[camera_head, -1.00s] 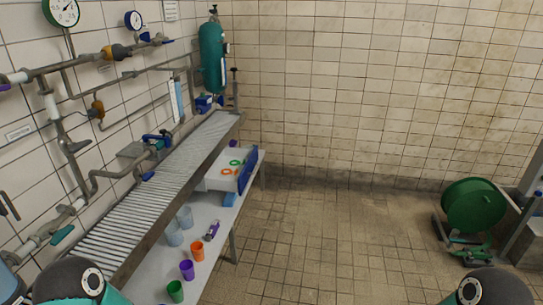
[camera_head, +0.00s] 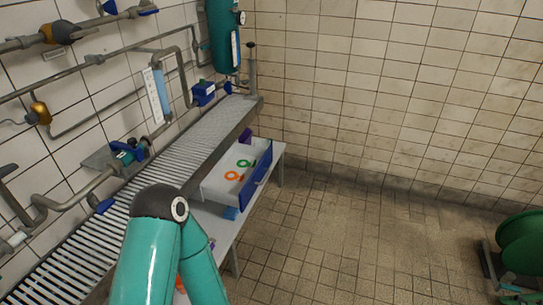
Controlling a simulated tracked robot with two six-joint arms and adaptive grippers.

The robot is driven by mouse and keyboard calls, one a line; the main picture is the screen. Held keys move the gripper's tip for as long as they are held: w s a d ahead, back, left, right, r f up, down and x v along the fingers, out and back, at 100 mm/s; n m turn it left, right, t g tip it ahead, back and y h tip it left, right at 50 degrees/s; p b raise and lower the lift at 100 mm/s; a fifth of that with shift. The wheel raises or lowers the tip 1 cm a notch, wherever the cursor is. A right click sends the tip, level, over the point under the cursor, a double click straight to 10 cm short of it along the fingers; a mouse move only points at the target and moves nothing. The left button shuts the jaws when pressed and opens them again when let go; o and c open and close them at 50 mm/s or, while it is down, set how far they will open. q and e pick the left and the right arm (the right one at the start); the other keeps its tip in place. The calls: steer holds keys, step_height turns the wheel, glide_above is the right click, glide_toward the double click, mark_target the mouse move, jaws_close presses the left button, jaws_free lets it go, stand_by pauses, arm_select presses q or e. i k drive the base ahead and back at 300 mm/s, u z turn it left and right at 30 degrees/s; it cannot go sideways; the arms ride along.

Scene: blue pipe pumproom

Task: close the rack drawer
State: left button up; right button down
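The rack drawer (camera_head: 264,176) is pulled out, with a blue front panel and a white tray. Orange and green rings (camera_head: 233,175) lie inside it. The drawer sits on a grey bench (camera_head: 228,226), beside and partly below the slatted roller rack. My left arm, teal with a dark joint, rises at the lower left and covers part of the bench. Neither gripper shows in the view.
The roller rack (camera_head: 162,151) runs along the left wall. Pipes and valves are on that wall, with a teal cylinder (camera_head: 224,38) at the back. A small blue block (camera_head: 231,213) is beside the drawer. The tiled floor (camera_head: 350,250) to the right is clear up to a green reel (camera_head: 522,243).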

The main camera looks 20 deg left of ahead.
mark_target(235, 193)
steer(key=u, duration=0.45)
steer(key=i, duration=1.25)
steer(key=u, duration=0.95)
steer(key=i, duration=0.35)
steer(key=u, duration=0.15)
steer(key=k, duration=0.7)
steer(key=u, duration=0.25)
steer(key=i, duration=0.7)
steer(key=z, duration=0.15)
